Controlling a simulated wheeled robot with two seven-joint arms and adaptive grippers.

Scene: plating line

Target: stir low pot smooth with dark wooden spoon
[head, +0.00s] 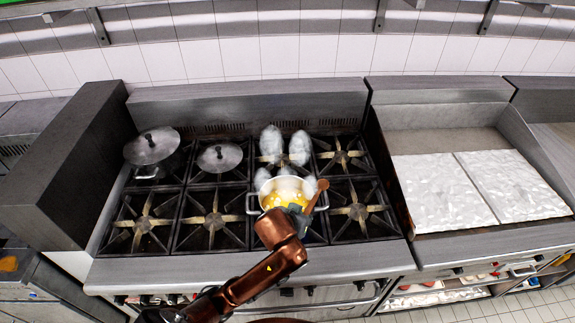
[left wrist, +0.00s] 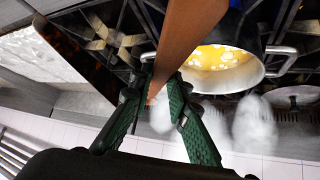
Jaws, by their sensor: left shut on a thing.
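The low pot (head: 256,201) is a metal pot with two side handles and yellow contents, on a front burner. It also shows in the left wrist view (left wrist: 258,78), with paler lumps in the yellow. My left gripper (head: 296,212) is at the pot's near right side in the head view. In the left wrist view its green fingers (left wrist: 160,88) are shut on the dark wooden spoon (left wrist: 187,45). The spoon (head: 316,195) slants up to the right beside the pot's rim. My arm hides its lower part, so I cannot tell whether it touches the contents. My right gripper is out of view.
White steam puffs (head: 271,142) rise around and behind the pot. Two lidded pots (head: 151,147) (head: 219,157) stand on the rear left burners. Front left burners (head: 145,222) are empty. A griddle with two pale slabs (head: 440,190) lies to the right.

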